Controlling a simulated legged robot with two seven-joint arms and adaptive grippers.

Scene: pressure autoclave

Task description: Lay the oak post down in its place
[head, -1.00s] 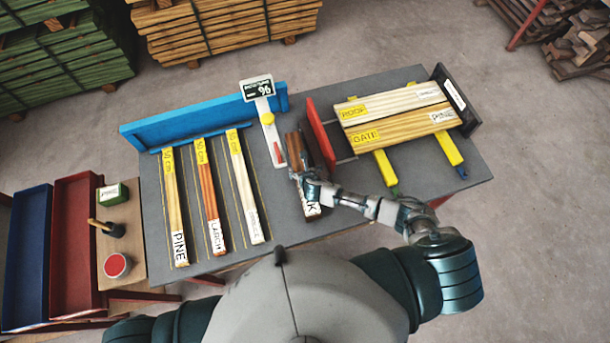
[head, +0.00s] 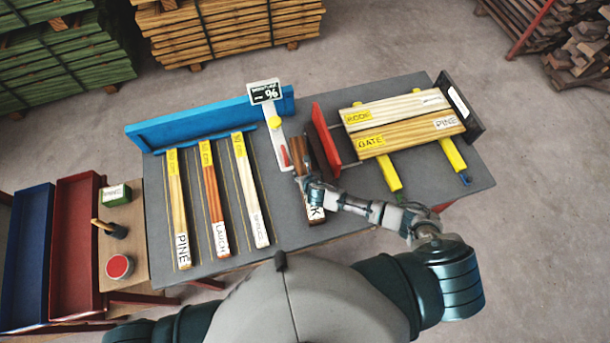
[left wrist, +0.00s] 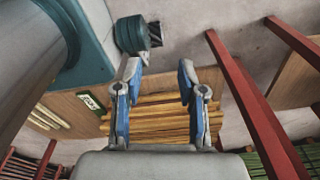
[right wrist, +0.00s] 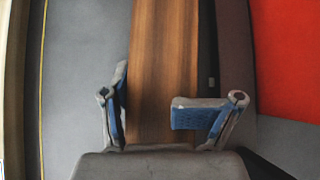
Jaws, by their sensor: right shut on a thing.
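The oak post (head: 300,151) is a brown bar with a white label at its near end, of which a "K" shows. It lies lengthwise at the middle of the grey bench, between the moisture gauge (head: 269,122) and the red plate (head: 326,138). My right gripper (head: 307,184) is shut on the post, near its middle. In the right wrist view the post (right wrist: 165,60) runs away between the fingers; whether it touches the bench cannot be told. My left gripper (left wrist: 158,95) is open and empty in the left wrist view, off the bench.
Pine, larch and another labelled post (head: 248,190) lie in marked lanes at left, before a blue rail (head: 210,122). Boards (head: 400,120) lie on yellow supports at right. A side table (head: 120,240) holds a red tin and brush. A dark strip (head: 324,165) lies beside the post.

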